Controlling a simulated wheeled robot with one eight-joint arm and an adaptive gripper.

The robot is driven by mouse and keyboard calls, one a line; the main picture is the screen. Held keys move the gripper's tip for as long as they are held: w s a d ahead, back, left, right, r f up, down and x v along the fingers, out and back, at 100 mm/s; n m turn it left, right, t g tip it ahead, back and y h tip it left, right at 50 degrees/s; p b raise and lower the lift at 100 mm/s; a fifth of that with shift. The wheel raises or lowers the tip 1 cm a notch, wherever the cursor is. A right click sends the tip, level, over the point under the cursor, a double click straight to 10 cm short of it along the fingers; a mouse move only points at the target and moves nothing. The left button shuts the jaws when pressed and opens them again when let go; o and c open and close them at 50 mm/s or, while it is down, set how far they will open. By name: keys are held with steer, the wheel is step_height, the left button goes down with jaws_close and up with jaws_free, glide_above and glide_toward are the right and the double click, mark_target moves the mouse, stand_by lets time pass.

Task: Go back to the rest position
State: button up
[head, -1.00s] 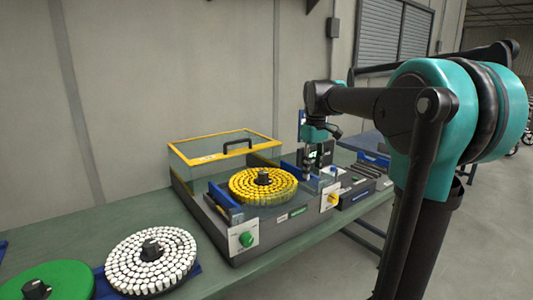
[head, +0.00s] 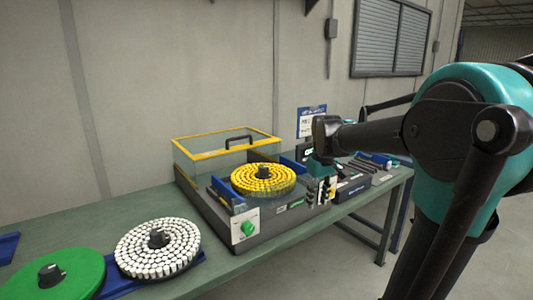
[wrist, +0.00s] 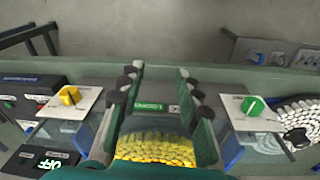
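My gripper (head: 322,178) hangs at the end of my teal and black arm, at the right front of the grey machine (head: 225,222) on the bench. In the wrist view its two fingers stand wide apart with nothing between them (wrist: 159,82). Behind the gap show the machine's front label and a disc of yellow pieces (wrist: 155,148). The disc (head: 263,180) lies flat on the machine in the head view. My gripper partly hides the machine's right front corner in the head view.
A green-knob panel (head: 245,228) and, in the wrist view, a yellow knob (wrist: 70,95) stick out at the front. A glass lid with a yellow frame (head: 222,143) stands behind. A white-piece disc (head: 158,248) and a green disc (head: 55,275) lie left.

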steer(key=s+d+f+m+t, duration=0.2)
steer(key=s+f+m, duration=0.3)
steer(key=s+f, duration=1.2)
steer(key=shift+d+f+t, duration=0.25)
steer(key=shift+f+t, duration=0.25)
steer(key=shift+f, duration=0.25)
steer(key=shift+o, duration=0.6)
